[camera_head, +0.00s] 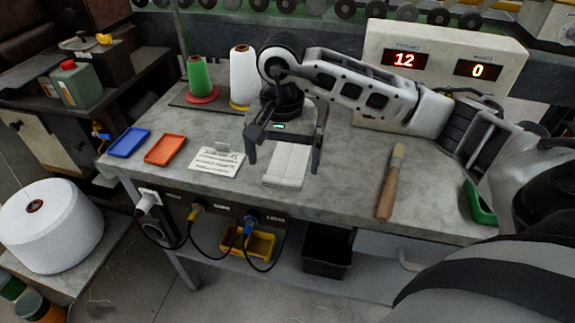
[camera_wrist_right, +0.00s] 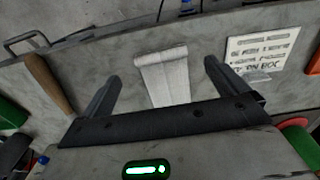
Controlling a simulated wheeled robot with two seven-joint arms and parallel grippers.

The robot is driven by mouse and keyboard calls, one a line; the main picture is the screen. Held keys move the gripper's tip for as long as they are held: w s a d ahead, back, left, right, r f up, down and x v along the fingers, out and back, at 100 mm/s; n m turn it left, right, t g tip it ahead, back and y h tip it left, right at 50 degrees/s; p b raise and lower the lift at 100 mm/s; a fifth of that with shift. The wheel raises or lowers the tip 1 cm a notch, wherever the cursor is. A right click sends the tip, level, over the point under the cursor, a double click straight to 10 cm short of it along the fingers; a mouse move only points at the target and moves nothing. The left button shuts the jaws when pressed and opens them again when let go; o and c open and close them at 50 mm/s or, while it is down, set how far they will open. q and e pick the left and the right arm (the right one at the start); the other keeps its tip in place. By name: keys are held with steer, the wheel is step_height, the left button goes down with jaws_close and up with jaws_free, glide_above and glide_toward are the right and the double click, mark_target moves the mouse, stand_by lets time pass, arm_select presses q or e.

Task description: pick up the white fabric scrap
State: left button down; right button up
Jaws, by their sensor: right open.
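The white fabric scrap (camera_head: 287,166) lies flat on the grey worktable (camera_head: 340,200), near its front edge. My right gripper (camera_head: 282,170) is above the scrap, with its two fingers apart on either side of it. In the right wrist view the scrap (camera_wrist_right: 166,78) shows between the open fingers of the right gripper (camera_wrist_right: 160,75), and nothing is held. The near end of the scrap in that view is hidden behind the gripper body. My left gripper is not seen.
A printed card (camera_head: 217,161), an orange tray (camera_head: 165,149) and a blue tray (camera_head: 129,143) lie left of the scrap. A wooden-handled brush (camera_head: 391,182) lies to the right. Green (camera_head: 200,78) and white (camera_head: 243,75) thread cones stand behind. Table between scrap and brush is clear.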

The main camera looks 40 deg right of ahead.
mark_target(282, 179)
step_height(282, 179, down, 5)
steer(key=shift+a+r, duration=0.15)
steer(key=shift+r, duration=0.05)
steer(key=shift+c, duration=0.4)
steer(key=c, duration=1)
steer(key=shift+o, duration=0.2)
steer(key=shift+r, duration=0.1)
